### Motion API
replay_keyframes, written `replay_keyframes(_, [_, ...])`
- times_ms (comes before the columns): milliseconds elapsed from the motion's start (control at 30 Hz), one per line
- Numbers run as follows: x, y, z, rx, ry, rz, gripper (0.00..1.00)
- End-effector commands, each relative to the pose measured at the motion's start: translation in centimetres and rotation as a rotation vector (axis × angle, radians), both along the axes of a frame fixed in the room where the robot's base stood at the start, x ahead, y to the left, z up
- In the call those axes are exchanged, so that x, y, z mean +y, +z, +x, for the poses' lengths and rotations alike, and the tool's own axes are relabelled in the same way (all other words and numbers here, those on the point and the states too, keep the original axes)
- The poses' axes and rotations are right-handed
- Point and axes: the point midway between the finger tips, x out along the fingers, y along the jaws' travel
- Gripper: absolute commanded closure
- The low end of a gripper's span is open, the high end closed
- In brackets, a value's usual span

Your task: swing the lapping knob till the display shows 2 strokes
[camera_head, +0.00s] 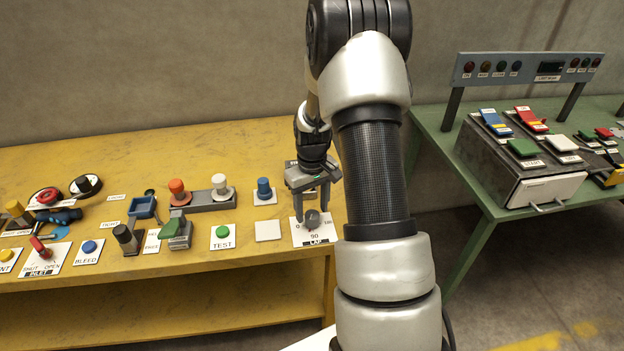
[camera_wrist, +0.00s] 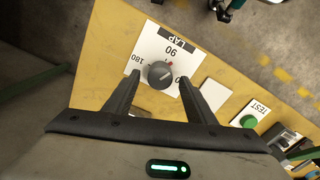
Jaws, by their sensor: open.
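The lapping knob (camera_wrist: 160,74) is a dark grey round knob on a white plate (camera_wrist: 178,50) marked LAP, with 90 and 180 readable. A red mark shows by the knob's edge, near the 90. In the head view the knob (camera_head: 312,218) sits near the right front of the yellow bench. My gripper (camera_head: 313,205) is over it, pointing down. In the wrist view my gripper (camera_wrist: 158,82) is open, with one finger on each side of the knob and gaps visible. A display (camera_head: 549,70) on the right-hand panel is dark and too small to read. A stroke display is not identifiable.
A blank white plate (camera_head: 267,231) and a green TEST button (camera_head: 222,231) lie left of the knob. A blue knob (camera_head: 264,188) stands behind. Several other controls crowd the yellow bench (camera_head: 285,262) further left. A green table (camera_head: 480,190) with pedals stands right.

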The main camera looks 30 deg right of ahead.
Motion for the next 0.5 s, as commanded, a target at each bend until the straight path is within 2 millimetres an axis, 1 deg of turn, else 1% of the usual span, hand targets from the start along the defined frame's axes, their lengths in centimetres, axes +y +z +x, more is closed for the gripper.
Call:
replay_keyframes(33, [0.0,1.5,0.1,-0.005,0.000,-0.002,0.50])
replay_keyframes(300, [0.0,8.2,0.1,-0.005,0.000,-0.002,0.50])
replay_keyframes(400, [0.0,10.4,0.1,-0.004,0.000,-0.002,0.50])
replay_keyframes(500, [0.0,12.2,0.0,-0.002,0.000,-0.001,0.50])
